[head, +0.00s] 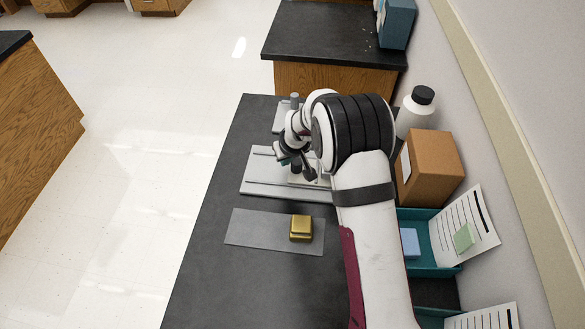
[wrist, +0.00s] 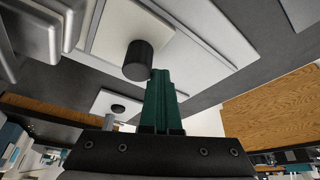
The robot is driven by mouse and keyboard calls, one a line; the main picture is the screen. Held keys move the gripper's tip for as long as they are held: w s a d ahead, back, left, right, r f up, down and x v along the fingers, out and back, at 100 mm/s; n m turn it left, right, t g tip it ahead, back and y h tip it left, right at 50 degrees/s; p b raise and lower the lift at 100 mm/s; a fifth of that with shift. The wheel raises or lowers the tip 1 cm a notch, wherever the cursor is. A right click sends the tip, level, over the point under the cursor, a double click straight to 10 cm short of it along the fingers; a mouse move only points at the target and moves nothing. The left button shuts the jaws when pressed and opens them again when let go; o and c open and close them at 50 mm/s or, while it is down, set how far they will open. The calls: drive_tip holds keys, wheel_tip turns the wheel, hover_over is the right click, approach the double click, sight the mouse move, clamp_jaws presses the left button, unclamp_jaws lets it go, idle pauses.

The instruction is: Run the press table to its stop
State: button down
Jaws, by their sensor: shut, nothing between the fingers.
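A pale plate, which looks like the press table (wrist: 108,40), carries a dark upright cylindrical knob (wrist: 138,62) and lies on a wider light-grey base (wrist: 205,28). In the head view the base (head: 262,178) lies on the dark bench, and my arm hides part of the plate. My gripper (wrist: 160,75) has teal fingers shut together with nothing between them. The fingertips appear right beside the knob in the wrist view; I cannot tell whether they touch it. In the head view my gripper (head: 284,157) is over the base, beside the knob.
A gold block (head: 301,226) sits on a thin grey sheet (head: 257,229) at the near side of the bench. A white bottle (head: 413,112), a cardboard box (head: 432,167) and a teal tray (head: 438,262) stand along the right. The bench's left side is clear.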

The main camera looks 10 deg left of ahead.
drive_tip(key=shift+d, duration=1.3)
drive_tip(key=shift+a+r, duration=0.1)
drive_tip(key=shift+a, duration=0.7)
wheel_tip(320, 180, up, 7)
drive_tip(key=s+d+r+m+g, duration=0.1)
drive_tip(key=s+d+r+m, duration=0.3)
drive_tip(key=s+d+r, duration=0.45)
drive_tip(key=s+d+r+m+g, duration=0.1)
drive_tip(key=s+d+m, duration=0.1)
drive_tip(key=s, duration=0.7)
drive_tip(key=s+d+m+g, duration=0.1)
drive_tip(key=s+d+m, duration=0.1)
drive_tip(key=s, duration=0.8)
drive_tip(key=s+d+r+m+g, duration=0.1)
drive_tip(key=s+d+m, duration=0.1)
drive_tip(key=s, duration=0.8)
drive_tip(key=shift+s+r+m, duration=0.15)
drive_tip(key=shift+r+m, duration=0.15)
drive_tip(key=shift+m, duration=0.5)
